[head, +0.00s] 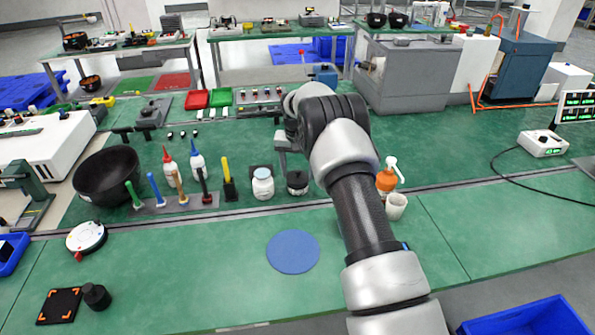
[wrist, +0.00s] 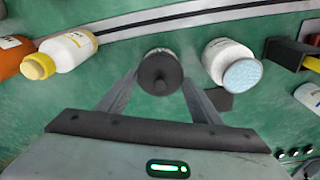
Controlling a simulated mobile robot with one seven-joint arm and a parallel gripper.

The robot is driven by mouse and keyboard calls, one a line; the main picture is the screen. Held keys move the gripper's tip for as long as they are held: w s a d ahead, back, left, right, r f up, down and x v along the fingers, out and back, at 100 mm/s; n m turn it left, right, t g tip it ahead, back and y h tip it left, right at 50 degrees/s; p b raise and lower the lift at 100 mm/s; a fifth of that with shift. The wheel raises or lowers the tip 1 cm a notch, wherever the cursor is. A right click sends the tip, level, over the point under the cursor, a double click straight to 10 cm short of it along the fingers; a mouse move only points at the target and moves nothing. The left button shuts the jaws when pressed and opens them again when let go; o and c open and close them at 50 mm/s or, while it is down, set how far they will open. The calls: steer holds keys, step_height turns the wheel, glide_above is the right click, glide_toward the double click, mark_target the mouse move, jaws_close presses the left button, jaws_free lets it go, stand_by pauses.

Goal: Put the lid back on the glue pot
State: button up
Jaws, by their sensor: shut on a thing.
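The glue pot (head: 298,190) is a small grey pot on the green bench, right of a white jar with a blue cap. Its rim also shows in the wrist view (wrist: 157,51). The black round lid (wrist: 160,70) with a knob is between my fingers and covers most of the pot's top from above. My gripper (wrist: 159,84) is shut on the lid. In the head view my gripper (head: 294,168) points down at the pot, partly hidden by my arm. I cannot tell whether the lid touches the rim.
The white jar (head: 263,187) stands close left of the pot. A yellow-handled tool in a black block (head: 229,188) is farther left. A blue round mat (head: 293,252) lies in front on clear bench.

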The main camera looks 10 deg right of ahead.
steer(key=shift+c, duration=0.2)
stand_by(0.7)
steer(key=o, duration=1.6)
steer(key=shift+r, duration=0.1)
steer(key=shift+r+p, duration=1.5)
steer(key=shift+r, duration=1.9)
jaws_close()
